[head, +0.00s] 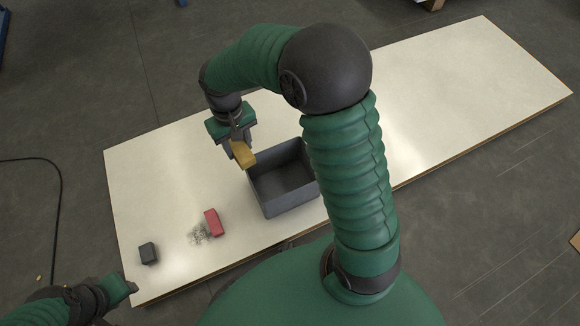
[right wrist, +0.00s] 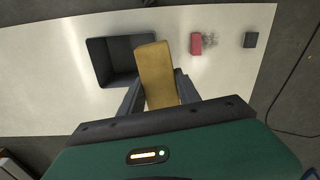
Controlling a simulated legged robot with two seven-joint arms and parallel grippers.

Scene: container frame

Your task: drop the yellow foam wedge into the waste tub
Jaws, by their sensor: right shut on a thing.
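The yellow foam wedge (head: 243,153) is held in my right gripper (head: 236,143), above the table beside the left rim of the waste tub. In the right wrist view the wedge (right wrist: 157,75) stands out between the two fingers, overlapping the tub's right edge in the picture. The waste tub (head: 290,205) is a dark grey open box on the table; the part of its inside that shows looks empty. My right arm hides part of its right side. The tub also shows in the right wrist view (right wrist: 97,62). My left gripper (head: 128,287) is low at the left near the table corner; its fingers are unclear.
A red block (head: 211,222) lies left of the tub, with a grey wiry scrap (head: 198,233) touching or close to it. A dark grey block (head: 148,253) sits near the table's left end. The white table (head: 450,100) is clear at the right.

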